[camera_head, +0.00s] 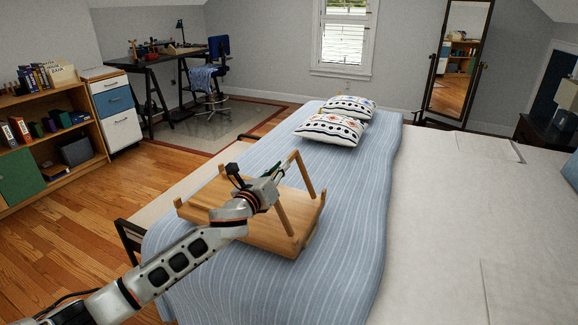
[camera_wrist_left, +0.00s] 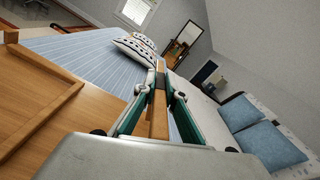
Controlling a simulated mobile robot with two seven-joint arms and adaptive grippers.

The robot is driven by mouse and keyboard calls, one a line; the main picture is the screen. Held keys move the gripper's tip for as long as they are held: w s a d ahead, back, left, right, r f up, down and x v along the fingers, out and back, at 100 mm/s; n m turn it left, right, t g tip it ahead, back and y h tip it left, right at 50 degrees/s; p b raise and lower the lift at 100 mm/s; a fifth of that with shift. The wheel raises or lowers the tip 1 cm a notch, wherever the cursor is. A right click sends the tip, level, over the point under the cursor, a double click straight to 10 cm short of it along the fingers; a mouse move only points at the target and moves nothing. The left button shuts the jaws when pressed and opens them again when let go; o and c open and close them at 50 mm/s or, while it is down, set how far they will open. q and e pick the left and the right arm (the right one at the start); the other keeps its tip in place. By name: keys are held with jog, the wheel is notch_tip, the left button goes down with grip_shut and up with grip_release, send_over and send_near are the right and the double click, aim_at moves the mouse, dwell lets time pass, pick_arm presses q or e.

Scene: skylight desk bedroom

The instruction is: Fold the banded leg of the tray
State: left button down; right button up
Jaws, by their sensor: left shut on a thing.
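The wooden tray (camera_head: 245,232) lies on the striped bed with its underside up. Its leg frame (camera_head: 304,176) stands up at the right side of the tray, with two posts and a crossbar. My left gripper (camera_head: 272,190) is at the near end of that crossbar. In the left wrist view, my left gripper (camera_wrist_left: 158,92) is shut on the banded leg (camera_wrist_left: 159,125), a wooden bar with a dark band between the green-sided fingers. The tray (camera_wrist_left: 60,125) fills the left of that view. The gripper hides part of the leg in the head view. My right gripper is out of view.
The blue striped bedcover (camera_head: 345,220) gives free room right of the tray. Patterned pillows (camera_head: 332,127) lie at the far end of the bed. A pale bed surface (camera_head: 460,230) lies to the right. A dark frame (camera_head: 130,238) stands at the bed's left edge.

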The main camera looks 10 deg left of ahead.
pick_arm(q)
jog(key=shift+w+a+f+n, duration=0.2)
jog(key=shift+a+f+n, duration=0.2)
jog(key=shift+a+n, duration=0.25)
jog(key=c, duration=2.1)
grip_release()
